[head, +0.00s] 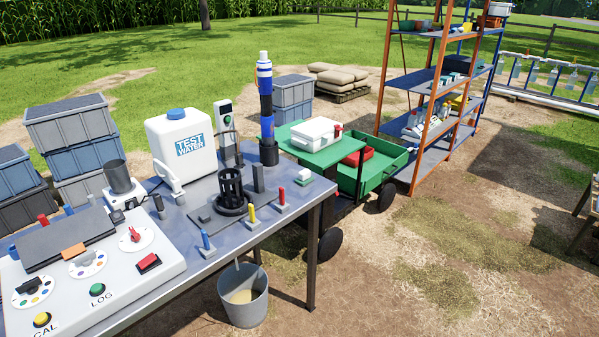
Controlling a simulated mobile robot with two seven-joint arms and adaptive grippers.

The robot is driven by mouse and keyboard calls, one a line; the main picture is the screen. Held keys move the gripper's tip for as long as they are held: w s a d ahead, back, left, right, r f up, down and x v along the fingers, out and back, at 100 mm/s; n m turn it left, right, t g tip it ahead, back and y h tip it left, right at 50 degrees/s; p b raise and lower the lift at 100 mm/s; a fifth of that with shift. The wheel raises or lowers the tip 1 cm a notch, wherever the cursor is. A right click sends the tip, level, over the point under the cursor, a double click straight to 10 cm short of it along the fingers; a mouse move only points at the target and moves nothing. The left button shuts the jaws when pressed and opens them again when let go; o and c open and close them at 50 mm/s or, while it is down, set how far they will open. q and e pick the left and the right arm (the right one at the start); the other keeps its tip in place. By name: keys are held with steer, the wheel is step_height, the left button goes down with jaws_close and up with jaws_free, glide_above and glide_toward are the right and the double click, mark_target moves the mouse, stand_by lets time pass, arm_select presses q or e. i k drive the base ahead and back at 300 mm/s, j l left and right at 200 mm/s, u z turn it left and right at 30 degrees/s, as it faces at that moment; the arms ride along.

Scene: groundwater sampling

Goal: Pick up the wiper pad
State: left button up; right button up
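I cannot tell for certain which thing is the wiper pad. A small white block on a green base (303,177) lies at the right end of the grey table (262,232), and it may be a pad. A flat orange piece (73,250) lies on the white control console (150,262) at the left. Neither of my grippers shows in the head view.
On the table stand a TEST WATER jug (181,150), a black round cage (231,190) and a tall blue-banded tube (266,108). A bucket (243,294) stands below. A green cart (378,168) and an orange-framed shelf (425,92) are behind.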

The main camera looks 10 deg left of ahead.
mark_target(304, 178)
steer(key=u, duration=0.95)
steer(key=i+l+u, duration=0.35)
steer(key=l, duration=0.2)
steer(key=l+u, duration=0.35)
steer(key=l, duration=0.15)
steer(key=i+l+u, duration=0.15)
steer(key=l+u, duration=0.2)
steer(key=l, duration=0.3)
steer(key=l+u, duration=0.35)
steer(key=l, duration=0.25)
